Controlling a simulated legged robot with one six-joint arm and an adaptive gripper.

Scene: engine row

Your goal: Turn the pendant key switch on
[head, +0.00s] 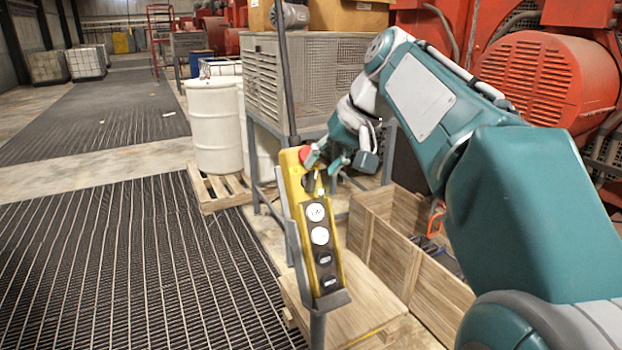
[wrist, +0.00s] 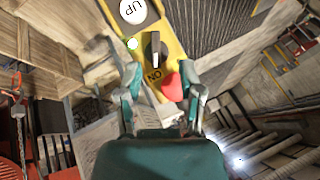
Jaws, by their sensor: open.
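The yellow control pendant (head: 293,205) stands upright in a grey holder on a post, in the middle of the head view. Its key switch (wrist: 155,50) is a dark knob with a pale strip, lying nearly upright in the wrist picture. An inverted "ON" label (wrist: 154,75) sits just below it there, with a small green light (wrist: 132,44) to its left. My gripper (head: 326,160) is open at the pendant's upper end. In the wrist view my fingers (wrist: 162,82) are spread either side of the red button (wrist: 172,88), with the knob beyond their tips; contact cannot be told.
White round buttons (head: 316,212) and dark buttons lie lower on the pendant. A wooden crate (head: 385,250) stands behind it on the right, and a metal mesh cage (head: 330,65) and white drums (head: 213,125) behind. The grated floor (head: 120,260) at left is clear.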

